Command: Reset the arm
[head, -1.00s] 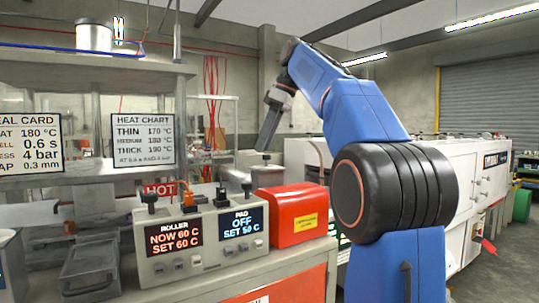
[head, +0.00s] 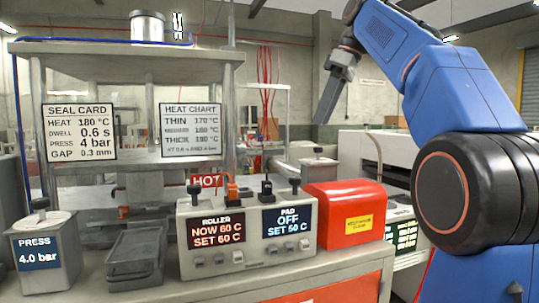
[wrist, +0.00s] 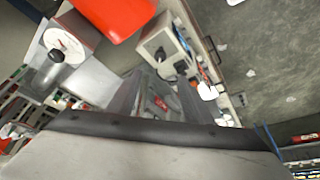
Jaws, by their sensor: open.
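My blue arm (head: 425,62) rises at the right of the head view, bent at the elbow, with the forearm reaching left. My gripper (head: 322,114) hangs from its end, pointing down and slightly left, in the air above and behind the red box. Its fingers overlap in the head view. In the wrist view my gripper (wrist: 160,92) shows two dark fingers apart, with nothing held between them. It touches nothing that I can see.
A control box (head: 248,240) with ROLLER and PAD displays stands on the bench beside the red box (head: 344,213). A PRESS unit (head: 42,250), a grey tray (head: 136,252) and two hanging cards, SEAL CARD (head: 79,131) and HEAT CHART (head: 190,130), are further left.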

